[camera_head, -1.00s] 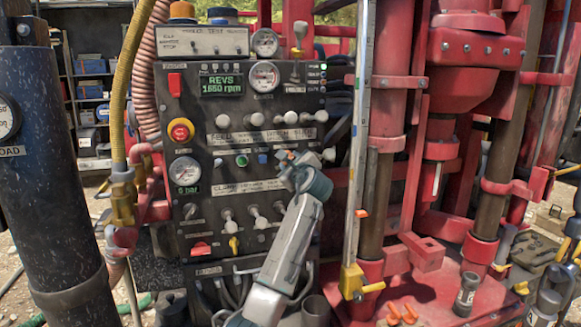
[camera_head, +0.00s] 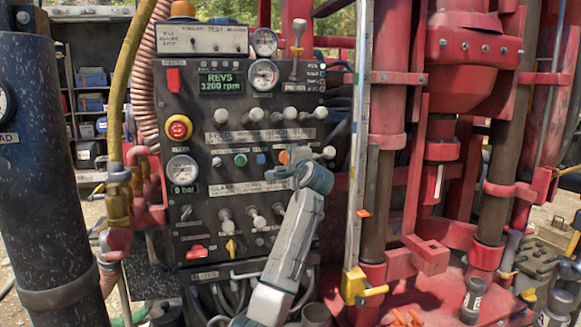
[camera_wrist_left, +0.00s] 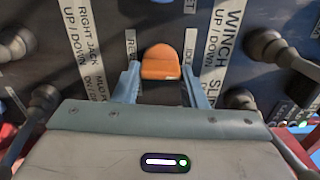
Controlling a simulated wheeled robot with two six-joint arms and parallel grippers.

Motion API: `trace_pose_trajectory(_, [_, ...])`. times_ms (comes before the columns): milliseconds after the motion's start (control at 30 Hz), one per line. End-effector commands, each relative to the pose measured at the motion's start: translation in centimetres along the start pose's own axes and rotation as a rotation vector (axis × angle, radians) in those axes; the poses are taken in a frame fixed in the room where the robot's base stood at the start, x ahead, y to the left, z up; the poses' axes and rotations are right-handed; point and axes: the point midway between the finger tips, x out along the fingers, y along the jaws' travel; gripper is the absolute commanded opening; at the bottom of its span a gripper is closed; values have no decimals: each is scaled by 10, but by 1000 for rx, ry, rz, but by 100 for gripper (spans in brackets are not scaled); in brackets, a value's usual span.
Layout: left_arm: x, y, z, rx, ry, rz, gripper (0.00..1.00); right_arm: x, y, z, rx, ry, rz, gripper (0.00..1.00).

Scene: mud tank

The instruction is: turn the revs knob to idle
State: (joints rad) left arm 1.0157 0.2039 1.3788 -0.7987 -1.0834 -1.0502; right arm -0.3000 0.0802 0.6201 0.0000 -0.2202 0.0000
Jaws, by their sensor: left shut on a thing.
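The revs knob is an orange knob on the black control panel. In the left wrist view the knob (camera_wrist_left: 162,62) sits between my two blue-grey fingers, with a partly hidden label on its left and an "IDLE" label on its right. In the head view a bit of the orange knob (camera_head: 284,158) shows beside my left gripper (camera_head: 293,165). My left gripper is shut on the knob. The revs display (camera_head: 221,84) reads 1200 rpm. My right gripper is in neither view.
White-tipped levers (camera_head: 256,115) stand out above the gripper, and more levers (camera_head: 226,218) below it. A red emergency button (camera_head: 179,128) and a pressure gauge (camera_head: 182,170) are at the panel's left. A red drill mast (camera_head: 388,120) rises to the right.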

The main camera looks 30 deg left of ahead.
Motion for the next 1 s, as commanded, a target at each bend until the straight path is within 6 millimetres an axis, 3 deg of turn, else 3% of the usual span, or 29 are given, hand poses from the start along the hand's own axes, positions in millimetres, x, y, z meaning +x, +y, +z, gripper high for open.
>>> trace_pose_trajectory(733, [0,0,0,-83,1,0,15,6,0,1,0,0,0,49])
trace_pose_trajectory(767, [0,-1,0,-83,1,0,44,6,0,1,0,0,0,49])
trace_pose_trajectory(833, [0,-1,0,-83,1,0,58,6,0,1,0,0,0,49])
trace_pose_trajectory(1000, [0,-1,0,-82,1,0,60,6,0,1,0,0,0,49])
